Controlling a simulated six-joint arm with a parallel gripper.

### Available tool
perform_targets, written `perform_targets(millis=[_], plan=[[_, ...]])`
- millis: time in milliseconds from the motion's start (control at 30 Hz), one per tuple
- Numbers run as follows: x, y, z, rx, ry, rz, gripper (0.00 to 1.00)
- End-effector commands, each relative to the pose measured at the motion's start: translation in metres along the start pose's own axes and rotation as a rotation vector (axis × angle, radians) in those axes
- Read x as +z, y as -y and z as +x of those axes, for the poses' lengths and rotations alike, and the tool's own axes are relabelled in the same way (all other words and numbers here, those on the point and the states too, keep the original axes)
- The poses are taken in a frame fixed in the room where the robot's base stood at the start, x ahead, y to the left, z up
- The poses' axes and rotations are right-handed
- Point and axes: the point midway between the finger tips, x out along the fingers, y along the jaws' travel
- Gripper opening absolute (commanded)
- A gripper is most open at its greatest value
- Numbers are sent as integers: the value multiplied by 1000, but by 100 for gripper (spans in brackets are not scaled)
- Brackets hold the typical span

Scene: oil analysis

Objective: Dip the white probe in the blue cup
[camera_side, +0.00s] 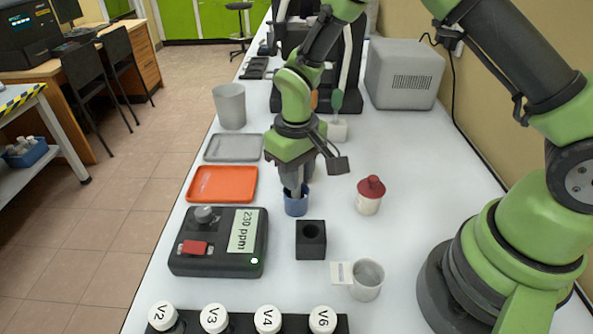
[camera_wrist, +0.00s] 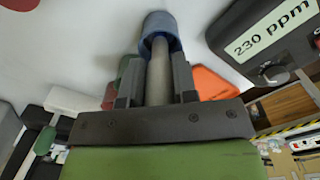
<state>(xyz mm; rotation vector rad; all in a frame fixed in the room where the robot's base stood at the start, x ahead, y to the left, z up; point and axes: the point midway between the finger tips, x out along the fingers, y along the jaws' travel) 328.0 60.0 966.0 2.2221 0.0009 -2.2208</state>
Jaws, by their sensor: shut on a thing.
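The blue cup (camera_side: 296,208) stands upright on the white table below my gripper (camera_side: 297,184). It also shows at the top of the wrist view (camera_wrist: 160,20). My gripper points down, its fingers on either side of the pale grey-white probe (camera_wrist: 160,72), and is shut on it. In the wrist view the probe's far end reaches into the cup's mouth. Its tip is hidden there, so I cannot tell how deep it is. In the side view the fingers hide most of the probe.
A black meter (camera_side: 218,245) reading 230 ppm and an orange tray (camera_side: 222,184) lie left of the cup. A black block with a hole (camera_side: 311,240) is in front. A red-topped white container (camera_side: 369,195) stands right. Several white-capped bottles line the front edge.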

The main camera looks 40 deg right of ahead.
Motion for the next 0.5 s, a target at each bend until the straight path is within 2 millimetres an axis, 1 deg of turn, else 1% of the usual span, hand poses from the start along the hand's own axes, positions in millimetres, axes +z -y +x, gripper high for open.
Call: perform_targets(millis=[367,500], plan=[[0,0,0,0,0,0,4],[0,0,-6,0,-2,-1,4]])
